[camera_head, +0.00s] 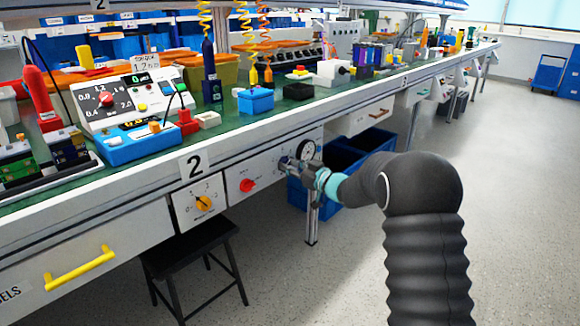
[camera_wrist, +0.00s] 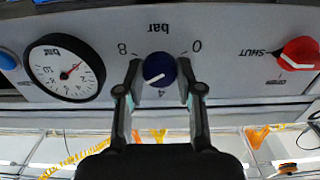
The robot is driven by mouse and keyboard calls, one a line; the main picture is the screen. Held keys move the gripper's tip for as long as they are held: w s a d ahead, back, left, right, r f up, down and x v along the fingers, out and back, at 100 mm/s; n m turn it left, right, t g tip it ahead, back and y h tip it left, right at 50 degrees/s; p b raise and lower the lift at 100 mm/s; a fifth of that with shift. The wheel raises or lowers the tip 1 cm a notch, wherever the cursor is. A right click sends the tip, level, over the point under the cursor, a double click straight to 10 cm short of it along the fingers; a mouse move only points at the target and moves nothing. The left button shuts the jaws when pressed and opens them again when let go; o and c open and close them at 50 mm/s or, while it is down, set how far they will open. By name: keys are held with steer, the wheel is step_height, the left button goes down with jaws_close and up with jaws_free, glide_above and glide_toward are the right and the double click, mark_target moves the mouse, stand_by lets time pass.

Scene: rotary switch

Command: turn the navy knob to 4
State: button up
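The navy knob (camera_wrist: 160,69) sits on a grey panel in the wrist view, which shows the panel upside down. Its dial is marked 0, 4 and 8, with "bar". Its white pointer line slants down-left, a little off the 4 towards the 8 side. My gripper (camera_wrist: 160,75) has one finger on each side of the knob, with what look like narrow gaps between fingers and knob. In the head view my gripper (camera_head: 292,164) is at the panel under the bench and mostly hides the knob.
A pressure gauge (camera_wrist: 64,68) is beside the knob, also seen in the head view (camera_head: 306,150). A red knob (camera_wrist: 299,54) marked SHUT is on the other side. A blue bin (camera_head: 340,155) stands below.

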steer(key=shift+f+b, duration=0.1)
steer(key=shift+b, duration=0.2)
steer(key=shift+n+b, duration=3.9)
steer(key=shift+n, duration=1.9)
steer(key=o, duration=1.2)
steer(key=shift+c, duration=0.2)
